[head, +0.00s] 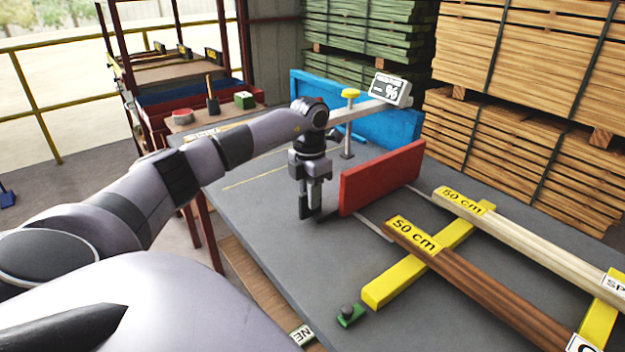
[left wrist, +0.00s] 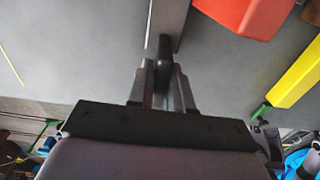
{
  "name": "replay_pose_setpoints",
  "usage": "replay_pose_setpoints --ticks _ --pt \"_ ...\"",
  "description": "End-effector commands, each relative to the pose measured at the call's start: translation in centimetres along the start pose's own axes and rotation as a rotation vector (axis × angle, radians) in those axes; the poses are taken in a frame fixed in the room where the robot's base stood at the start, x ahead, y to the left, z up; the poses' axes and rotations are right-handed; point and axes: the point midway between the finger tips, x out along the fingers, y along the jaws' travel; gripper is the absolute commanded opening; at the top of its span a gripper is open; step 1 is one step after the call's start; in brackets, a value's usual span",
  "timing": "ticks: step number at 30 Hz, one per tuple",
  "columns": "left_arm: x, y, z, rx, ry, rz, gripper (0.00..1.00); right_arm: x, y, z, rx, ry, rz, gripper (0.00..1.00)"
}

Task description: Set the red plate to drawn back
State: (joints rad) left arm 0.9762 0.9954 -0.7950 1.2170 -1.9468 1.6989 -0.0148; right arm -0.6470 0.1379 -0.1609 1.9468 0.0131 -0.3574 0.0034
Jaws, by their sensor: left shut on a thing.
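The red plate (head: 383,178) stands upright on the grey table, facing a blue plate (head: 400,124) across a gap. It also shows at the upper right of the left wrist view (left wrist: 250,15). My left gripper (head: 311,208) points down at the near left end of the red plate. It is shut on a dark upright handle (left wrist: 163,50), which stands at the end of a grey bar (left wrist: 167,15). In the head view the fingers mostly hide the handle, and its link to the plate is not clear. My right gripper is not in view.
A post with a yellow knob (head: 351,93) and a sign (head: 391,89) stand behind the arm. Brown (head: 470,282) and pale (head: 530,240) beams lie on yellow supports (head: 405,280) at the right. A small green piece (head: 350,316) sits at the front edge.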

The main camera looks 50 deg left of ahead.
Motion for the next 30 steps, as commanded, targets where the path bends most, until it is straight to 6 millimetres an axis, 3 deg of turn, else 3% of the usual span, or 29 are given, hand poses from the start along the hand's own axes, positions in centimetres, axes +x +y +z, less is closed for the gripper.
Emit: replay_pose_setpoints --ticks 5,6,8,19,30 --pt "-0.4 0.7 0.1 -0.01 -0.012 0.014 0.0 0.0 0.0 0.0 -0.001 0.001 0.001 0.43" --pt "-0.5 0.7 0.1 -0.01 -0.013 0.014 0.23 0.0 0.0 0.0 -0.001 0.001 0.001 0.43" --pt "-0.5 0.7 0.1 -0.011 -0.013 0.014 0.4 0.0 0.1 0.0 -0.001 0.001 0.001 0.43" --pt "-0.9 0.4 0.1 -0.006 -0.008 0.009 0.4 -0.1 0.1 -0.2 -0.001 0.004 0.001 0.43" --pt "-6.5 0.5 0.1 -0.008 -0.012 0.01 0.4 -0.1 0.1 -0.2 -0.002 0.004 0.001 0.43"
